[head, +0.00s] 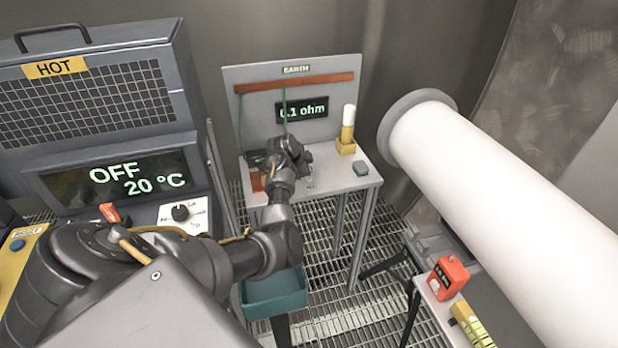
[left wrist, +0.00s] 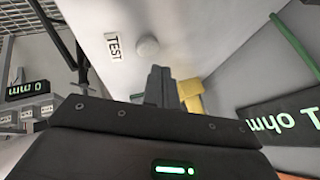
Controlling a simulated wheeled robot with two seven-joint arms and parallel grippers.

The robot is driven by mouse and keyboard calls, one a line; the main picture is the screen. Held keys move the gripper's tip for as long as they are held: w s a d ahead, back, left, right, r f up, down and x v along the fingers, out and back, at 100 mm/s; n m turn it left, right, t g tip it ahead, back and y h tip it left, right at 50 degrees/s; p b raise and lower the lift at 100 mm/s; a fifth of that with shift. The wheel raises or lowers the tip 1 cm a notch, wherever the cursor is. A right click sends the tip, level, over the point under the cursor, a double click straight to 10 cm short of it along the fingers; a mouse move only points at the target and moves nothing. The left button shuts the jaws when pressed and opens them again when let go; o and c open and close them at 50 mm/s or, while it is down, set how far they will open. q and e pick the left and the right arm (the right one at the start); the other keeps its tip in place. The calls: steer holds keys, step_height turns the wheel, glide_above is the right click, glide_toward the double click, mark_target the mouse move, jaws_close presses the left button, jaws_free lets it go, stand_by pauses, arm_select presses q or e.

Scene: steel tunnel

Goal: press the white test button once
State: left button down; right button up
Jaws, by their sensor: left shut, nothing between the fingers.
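The white round test button (left wrist: 147,47) sits on a pale grey surface in the left wrist view, beside a label reading TEST (left wrist: 114,46). My left gripper (left wrist: 160,70) is shut and empty. Its fingertips show just below the button in the picture, with a small gap between them; depth is hard to judge. In the head view my left gripper (head: 304,157) is over the grey bench (head: 345,183) with the EARTH panel (head: 250,77). There I cannot make out the button, which my arm seems to hide. My right gripper is not in view.
The EARTH panel's display (head: 302,109) reads 0.1 ohm. A teal bin (head: 275,293) is below. A HOT cabinet (head: 95,90) stands left, a large white pipe (head: 490,190) right.

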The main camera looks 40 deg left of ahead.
mark_target(308, 179)
arm_select(q)
steer(key=shift+r+p, duration=1.9)
steer(key=shift+r, duration=0.35)
steer(key=shift+f, duration=0.1)
